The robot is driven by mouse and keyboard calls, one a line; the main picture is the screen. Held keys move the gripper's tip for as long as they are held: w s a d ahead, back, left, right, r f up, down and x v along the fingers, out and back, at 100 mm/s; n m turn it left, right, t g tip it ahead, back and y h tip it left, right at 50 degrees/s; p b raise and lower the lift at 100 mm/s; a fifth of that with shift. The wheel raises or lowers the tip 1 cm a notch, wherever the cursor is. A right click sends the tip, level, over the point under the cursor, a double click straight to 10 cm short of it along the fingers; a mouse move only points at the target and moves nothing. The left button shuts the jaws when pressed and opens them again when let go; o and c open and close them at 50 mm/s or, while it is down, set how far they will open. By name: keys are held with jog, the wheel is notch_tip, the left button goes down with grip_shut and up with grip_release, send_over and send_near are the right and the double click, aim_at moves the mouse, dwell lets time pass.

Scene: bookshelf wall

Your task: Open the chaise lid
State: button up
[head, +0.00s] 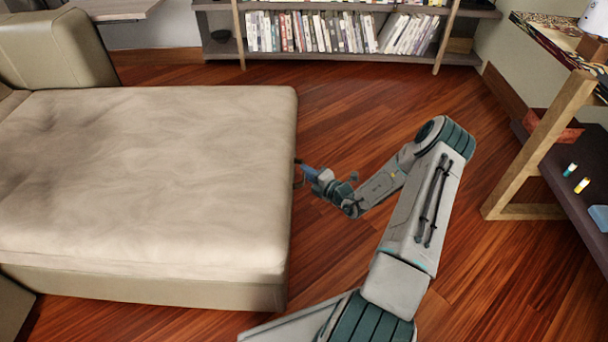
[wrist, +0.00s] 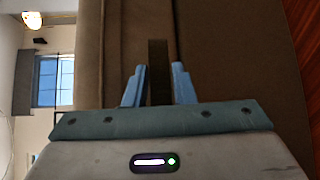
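The chaise (head: 150,180) fills the left of the head view, with a pale beige cushioned lid lying flat on its base (head: 150,288). My gripper (head: 304,171) is low at the lid's right edge, beside a small dark pull tab. In the wrist view, which is turned sideways, my gripper's two blue fingers (wrist: 159,75) stand on either side of the dark brown tab (wrist: 158,58). The tab lies between the fingers, close to both. Whether they press on it cannot be told. The brown chaise side (wrist: 225,60) is just beyond the fingertips.
A bookshelf (head: 340,58) with rows of books stands at the back. A wooden-legged desk (head: 545,140) and a dark low shelf (head: 562,185) are on the right. The wooden floor (head: 340,110) between the chaise and the bookshelf is clear.

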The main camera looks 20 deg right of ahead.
jog(key=shift+x, duration=1.1)
grip_shut()
jog(key=shift+r, duration=0.15)
